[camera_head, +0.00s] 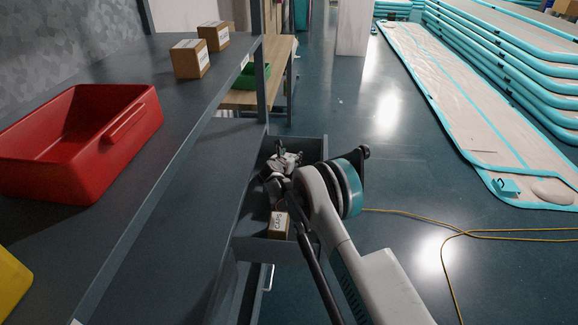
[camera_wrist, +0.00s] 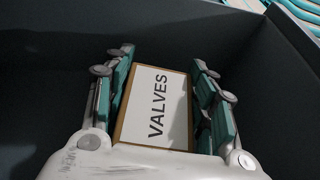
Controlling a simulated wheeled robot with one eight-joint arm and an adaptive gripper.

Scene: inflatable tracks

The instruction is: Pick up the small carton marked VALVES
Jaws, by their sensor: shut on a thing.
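The VALVES carton (camera_wrist: 157,105) is a small brown box with a white top label, seen in the wrist view. My gripper (camera_wrist: 161,62) has its teal-padded fingers closed on the carton's left and right sides. In the head view my gripper (camera_head: 281,168) is down inside an open grey drawer (camera_head: 268,252); the VALVES carton is hidden there behind my gripper and arm. Dark drawer walls surround the fingers in the wrist view. I cannot tell whether the carton touches the drawer floor.
Another small carton (camera_head: 278,224) stands near the drawer's front wall; its label is hard to read. A red bin (camera_head: 80,140) and two cartons (camera_head: 190,60) stand on the shelf at left. A yellow cable (camera_head: 440,225) crosses the open floor at right.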

